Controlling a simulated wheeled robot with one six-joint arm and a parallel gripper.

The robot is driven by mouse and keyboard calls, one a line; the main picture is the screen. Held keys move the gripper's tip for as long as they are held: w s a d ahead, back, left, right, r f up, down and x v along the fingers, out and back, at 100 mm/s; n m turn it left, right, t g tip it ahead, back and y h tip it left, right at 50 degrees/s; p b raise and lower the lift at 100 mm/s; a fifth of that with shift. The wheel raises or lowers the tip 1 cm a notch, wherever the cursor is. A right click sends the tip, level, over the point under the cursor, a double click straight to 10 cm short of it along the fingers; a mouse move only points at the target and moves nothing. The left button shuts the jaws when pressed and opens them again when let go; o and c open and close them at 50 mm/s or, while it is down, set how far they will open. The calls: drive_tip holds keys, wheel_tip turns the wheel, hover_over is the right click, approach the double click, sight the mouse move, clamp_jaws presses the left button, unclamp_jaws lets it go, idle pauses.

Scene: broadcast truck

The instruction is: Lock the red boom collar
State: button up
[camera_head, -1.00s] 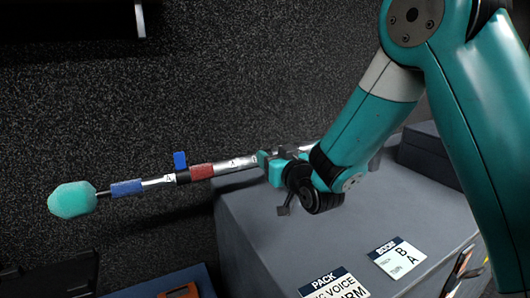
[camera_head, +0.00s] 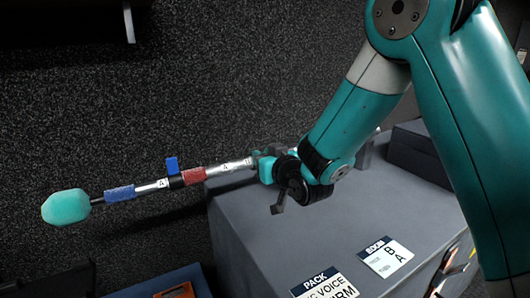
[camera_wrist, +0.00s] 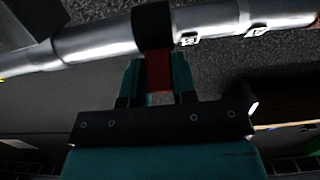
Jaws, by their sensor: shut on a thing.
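The boom pole (camera_head: 205,173) is a silvery tube running from a turquoise foam microphone (camera_head: 66,207) at left to my gripper. It has a blue band (camera_head: 120,193), a black collar with a raised blue lever (camera_head: 172,165), and a red band (camera_head: 194,176). My gripper (camera_head: 263,166) is at the pole's right part, over the grey case, and hides the red collar there. In the wrist view, my gripper (camera_wrist: 157,75) is shut on a red lever (camera_wrist: 159,76). The lever adjoins a black collar (camera_wrist: 153,27) around the pole.
A grey case (camera_head: 300,235) stands below the gripper, with a PACK card (camera_head: 325,285) and a BOOM card (camera_head: 386,257) on top. A dark case (camera_head: 425,150) is at right.

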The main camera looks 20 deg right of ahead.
drive_tip(key=r+g+p, duration=0.1)
drive_tip(key=p, duration=0.1)
drive_tip(key=r+g+p, duration=0.1)
drive_tip(key=p, duration=0.2)
drive_tip(key=shift+w, duration=0.35)
drive_tip(key=g+p, duration=0.2)
drive_tip(key=p, duration=0.1)
drive_tip(key=w+r+g+h+p, duration=0.1)
drive_tip(key=g+p, duration=0.1)
drive_tip(key=p, duration=0.1)
drive_tip(key=shift+w+a, duration=0.2)
drive_tip(key=shift+w+a+f+g+h+p, duration=0.25)
drive_tip(key=shift+w+g+p, duration=0.35)
drive_tip(key=shift+g+p, duration=1.05)
drive_tip(key=shift+w+d+g+h+p, duration=0.1)
drive_tip(key=shift+w+g+h+p, duration=0.4)
drive_tip(key=shift+g+p, duration=1.1)
drive_tip(key=shift+w+f+t+p, duration=0.1)
drive_tip(key=shift+t+p, duration=0.35)
drive_tip(key=shift+p, duration=0.1)
drive_tip(key=o, duration=0.9)
drive_tip(key=shift+a, duration=0.1)
